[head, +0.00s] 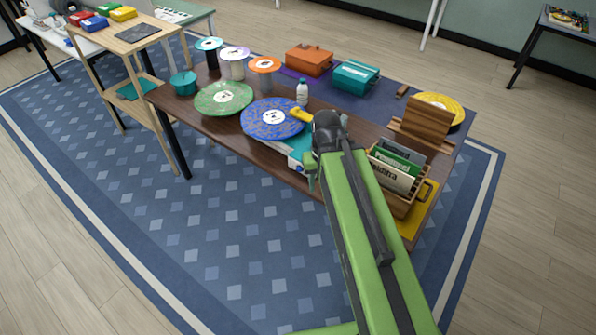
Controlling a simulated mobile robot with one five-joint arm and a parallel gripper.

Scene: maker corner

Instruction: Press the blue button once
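My gripper (310,178) is at the table's front edge, at the end of my green arm. My arm hides part of the table, and the fingers are too small to read.
The brown table (215,126) holds a green disc (223,98), a blue disc (272,118), several spools, an orange box (308,60), a teal box (356,75) and a white bottle (302,94). A wooden record crate (402,204) stands right of my arm. The rug in front is clear.

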